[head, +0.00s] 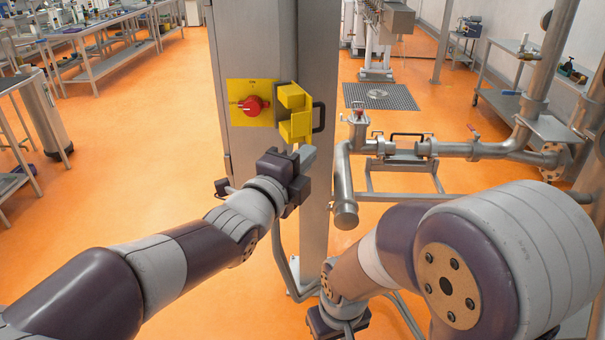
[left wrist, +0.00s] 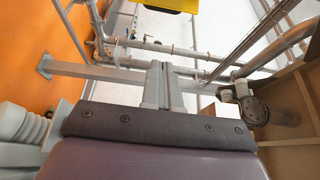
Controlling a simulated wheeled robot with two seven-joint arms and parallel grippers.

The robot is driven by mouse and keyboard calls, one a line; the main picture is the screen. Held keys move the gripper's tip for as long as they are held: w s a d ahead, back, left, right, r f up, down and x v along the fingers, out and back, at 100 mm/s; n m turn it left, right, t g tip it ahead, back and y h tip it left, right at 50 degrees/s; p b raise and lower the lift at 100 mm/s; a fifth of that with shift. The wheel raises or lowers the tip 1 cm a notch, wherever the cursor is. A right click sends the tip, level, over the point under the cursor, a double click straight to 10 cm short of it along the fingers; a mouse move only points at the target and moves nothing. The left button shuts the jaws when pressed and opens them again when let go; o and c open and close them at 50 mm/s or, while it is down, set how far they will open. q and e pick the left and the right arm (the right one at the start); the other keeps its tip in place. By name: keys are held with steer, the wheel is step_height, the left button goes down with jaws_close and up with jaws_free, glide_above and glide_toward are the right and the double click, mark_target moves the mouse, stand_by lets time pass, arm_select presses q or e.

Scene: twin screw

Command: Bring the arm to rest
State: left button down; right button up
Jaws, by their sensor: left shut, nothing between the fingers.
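My left gripper (head: 308,157) is at the end of the left arm, in front of the grey metal column and just below the yellow bracket. In the left wrist view its two fingers (left wrist: 162,86) lie together, shut with nothing between them. The yellow bracket (head: 293,112) is on the column; part of it shows at the top of the left wrist view (left wrist: 170,4). My right arm reaches down at the right of the head view. Only the dark body of my right gripper (head: 336,322) shows at the bottom edge; its fingers are out of frame.
A red knob (head: 253,106) sits on a yellow plate (head: 236,92) on the grey column (head: 316,60). Steel pipework (head: 455,149) on a frame stands right of the column. Workbenches (head: 100,48) line the far left. The orange floor (head: 150,140) at left is open.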

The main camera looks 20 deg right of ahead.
arm_select(q)
steer(key=s+a+f+n+g+y, duration=0.2)
steer(key=a+f+n+y, duration=0.2)
steer(key=a+f+n, duration=0.3)
steer(key=s+a+f+n+g+y, duration=0.15)
steer(key=a+f+n+y, duration=0.35)
steer(key=f, duration=0.5)
steer(key=s+a+f+n+g+y, duration=0.1)
steer(key=s+a+f+n+g, duration=0.1)
steer(key=a, duration=0.6)
steer(key=s+a+f+n+g+y, duration=0.2)
steer(key=s+a+f+n+g, duration=0.1)
steer(key=s+a+f+n, duration=0.2)
steer(key=s+a+f+n+g+y, duration=0.1)
steer(key=s+a+f+n+g, duration=0.1)
steer(key=s+a+n, duration=0.5)
steer(key=a+f+n, duration=0.1)
steer(key=a, duration=0.4)
steer(key=shift+s+a+f+y, duration=0.25)
steer(key=shift+y, duration=0.05)
